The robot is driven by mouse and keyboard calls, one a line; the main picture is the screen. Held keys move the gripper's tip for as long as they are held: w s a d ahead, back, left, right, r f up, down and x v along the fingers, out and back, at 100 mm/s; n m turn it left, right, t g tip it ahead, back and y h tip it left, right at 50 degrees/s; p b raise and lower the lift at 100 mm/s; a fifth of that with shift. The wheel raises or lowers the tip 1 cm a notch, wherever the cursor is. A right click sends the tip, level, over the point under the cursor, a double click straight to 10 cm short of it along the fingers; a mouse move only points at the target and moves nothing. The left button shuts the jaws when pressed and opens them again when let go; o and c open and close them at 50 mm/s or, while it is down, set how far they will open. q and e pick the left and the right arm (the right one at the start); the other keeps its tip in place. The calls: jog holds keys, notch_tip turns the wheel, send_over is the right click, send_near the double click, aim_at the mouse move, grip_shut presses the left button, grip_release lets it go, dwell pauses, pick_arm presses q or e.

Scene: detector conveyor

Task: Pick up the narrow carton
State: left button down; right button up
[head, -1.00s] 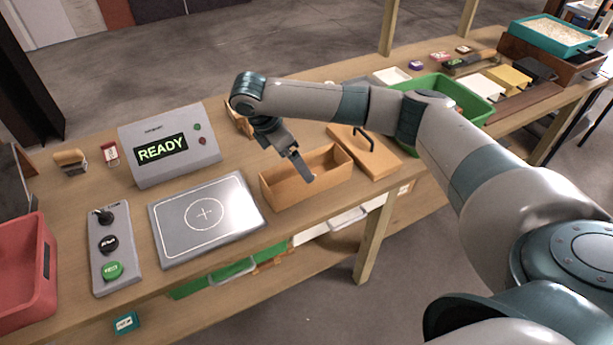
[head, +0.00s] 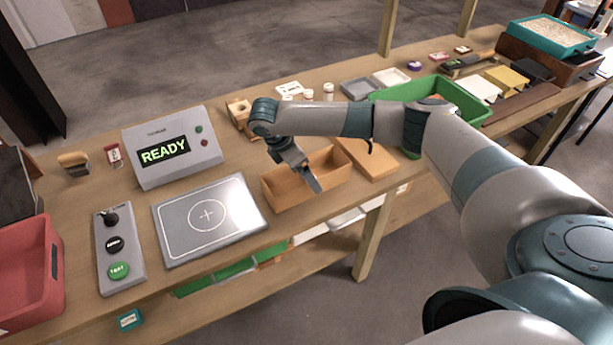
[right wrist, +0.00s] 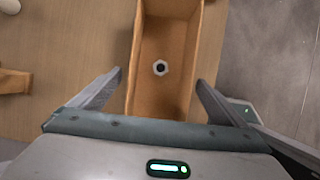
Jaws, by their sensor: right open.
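The narrow carton (head: 290,194) is a long tan open-topped box on the workbench, right of the grey plate. My right gripper (head: 312,184) is over the carton, pointing down. In the right wrist view my right gripper (right wrist: 160,80) is open, one finger toward each side of the carton, with nothing held. Contact between fingers and walls cannot be made out. My left gripper is not in view.
A grey plate (head: 180,232) and a READY console (head: 190,168) stand left of the carton. A tan lid-like board (head: 368,160) lies close on its right, then a green bin (head: 470,112). The bench's front edge is close to the carton.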

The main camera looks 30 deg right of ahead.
jog(key=shift+d+f, duration=0.25)
jog(key=shift+f, duration=0.4)
jog(key=c, duration=1.2)
jog(key=shift+o, duration=0.2)
jog(key=shift+r, duration=0.1)
